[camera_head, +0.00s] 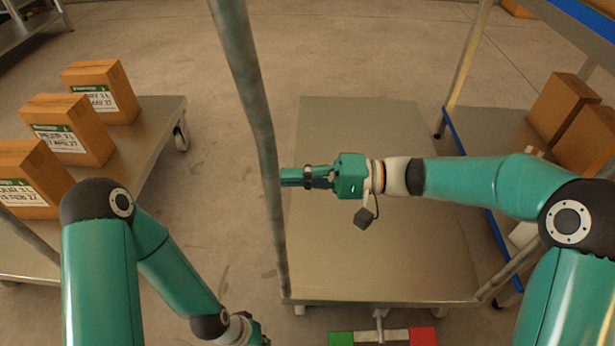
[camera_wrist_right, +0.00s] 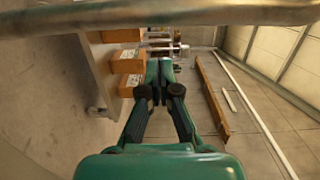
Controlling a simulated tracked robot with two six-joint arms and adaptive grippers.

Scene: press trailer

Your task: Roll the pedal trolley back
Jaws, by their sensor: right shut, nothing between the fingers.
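The pedal trolley has a bare grey deck (camera_head: 375,240) in the middle of the head view. A green pedal (camera_head: 341,338) and a red pedal (camera_head: 423,336) show at its near end. A tall grey-green handle post (camera_head: 245,80) rises from its near left corner; a bar crosses the top of the right wrist view (camera_wrist_right: 120,20). My right gripper (camera_head: 286,177) is over the deck, fingers together and pointing left, close beside the post. I cannot tell whether it touches. Its fingers also show in the right wrist view (camera_wrist_right: 157,80). My left gripper (camera_head: 260,338) is mostly cut off at the bottom edge.
A grey cart (camera_head: 160,125) with several cardboard boxes (camera_head: 100,90) stands at the left. A blue-edged shelf trolley (camera_head: 458,130) with boxes (camera_head: 562,108) stands close along the right. Open concrete floor (camera_head: 340,45) lies beyond the deck.

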